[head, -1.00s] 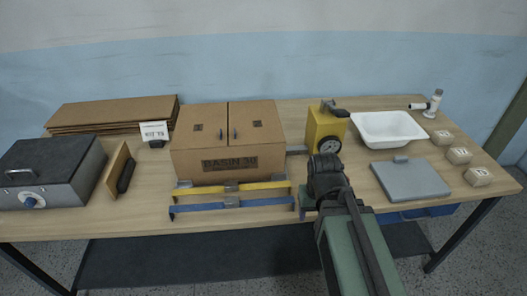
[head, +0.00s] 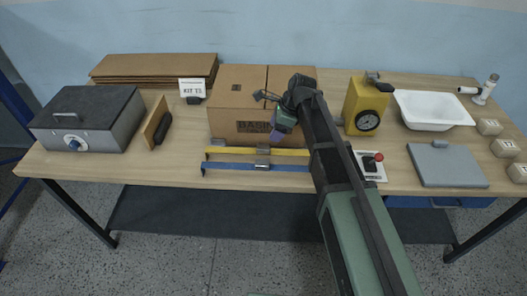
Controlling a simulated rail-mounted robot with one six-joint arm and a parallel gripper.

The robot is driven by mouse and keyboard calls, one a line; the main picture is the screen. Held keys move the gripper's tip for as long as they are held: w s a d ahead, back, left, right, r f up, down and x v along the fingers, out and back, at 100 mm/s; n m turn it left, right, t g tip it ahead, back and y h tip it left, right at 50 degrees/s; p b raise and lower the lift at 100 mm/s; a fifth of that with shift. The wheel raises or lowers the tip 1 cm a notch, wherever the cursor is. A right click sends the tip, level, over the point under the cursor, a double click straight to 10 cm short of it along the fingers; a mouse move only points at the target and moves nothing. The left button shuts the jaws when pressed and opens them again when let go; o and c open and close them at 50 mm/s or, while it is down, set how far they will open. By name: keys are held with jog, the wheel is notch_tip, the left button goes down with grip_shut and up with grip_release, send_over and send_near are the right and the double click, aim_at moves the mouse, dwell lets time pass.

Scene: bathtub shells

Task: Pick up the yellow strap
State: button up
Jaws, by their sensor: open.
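The yellow strap (head: 228,151) lies along the front of the table, just in front of the cardboard box, with a grey buckle near its middle. A blue strap (head: 235,166) lies parallel to it, nearer the table's front edge, with its own buckle (head: 262,163). My arm hides the right ends of both straps.
The box (head: 236,89) marked BASIN stands close behind the straps. The tabletop left of the straps is clear.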

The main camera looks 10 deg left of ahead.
aim_at(263, 147)
jog(key=b+x, duration=0.4)
jog(key=x, duration=0.1)
jog(key=shift+f, duration=0.35)
jog(key=shift+r, duration=0.1)
jog(key=b+x, duration=0.5)
jog(key=shift+w+a, duration=0.15)
jog(key=shift+w, duration=0.1)
jog(key=shift+r, duration=0.1)
jog(key=c, duration=1.1)
jog(key=shift+r, duration=0.1)
